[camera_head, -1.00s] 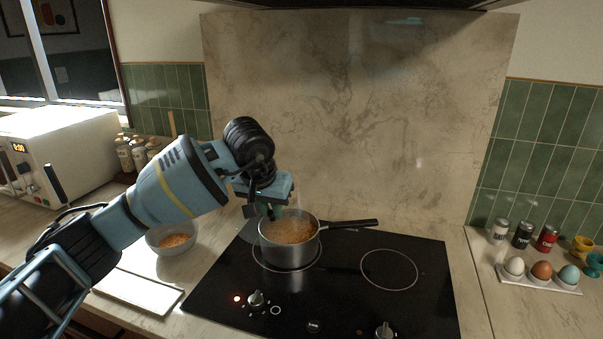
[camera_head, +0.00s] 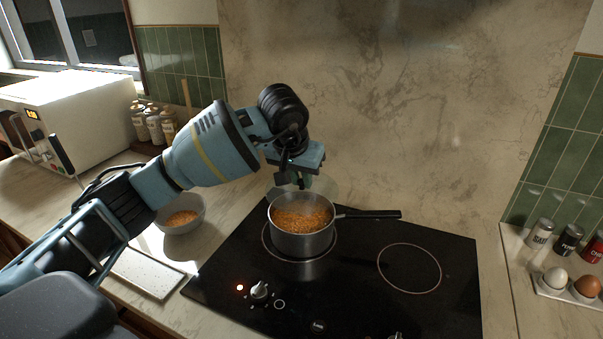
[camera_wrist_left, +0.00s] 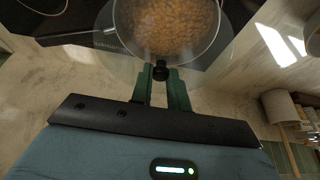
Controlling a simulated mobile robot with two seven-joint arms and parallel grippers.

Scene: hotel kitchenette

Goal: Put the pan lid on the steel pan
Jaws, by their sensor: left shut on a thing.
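The steel pan (camera_head: 303,240) stands on the back left ring of the hob, uncovered, with orange-brown food inside and its dark handle pointing right. My left gripper (camera_head: 300,184) is above the pan's back rim. It is shut on the dark knob of the clear glass pan lid (camera_head: 322,188), which shows faintly behind and above the rim. In the left wrist view, the fingers (camera_wrist_left: 161,84) pinch the knob of the pan lid (camera_wrist_left: 160,72), and the pan (camera_wrist_left: 222,22) shows beyond the glass. The lid's exact tilt is hard to tell. My right gripper is out of view.
A bowl of orange food (camera_head: 183,216) and a pale tray (camera_head: 146,274) are left of the hob (camera_head: 365,290). Several bottles (camera_head: 153,125) and a white microwave (camera_head: 65,115) stand farther left. Shakers (camera_head: 568,239) and an egg holder (camera_head: 566,293) are at right. The hob's right side is clear.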

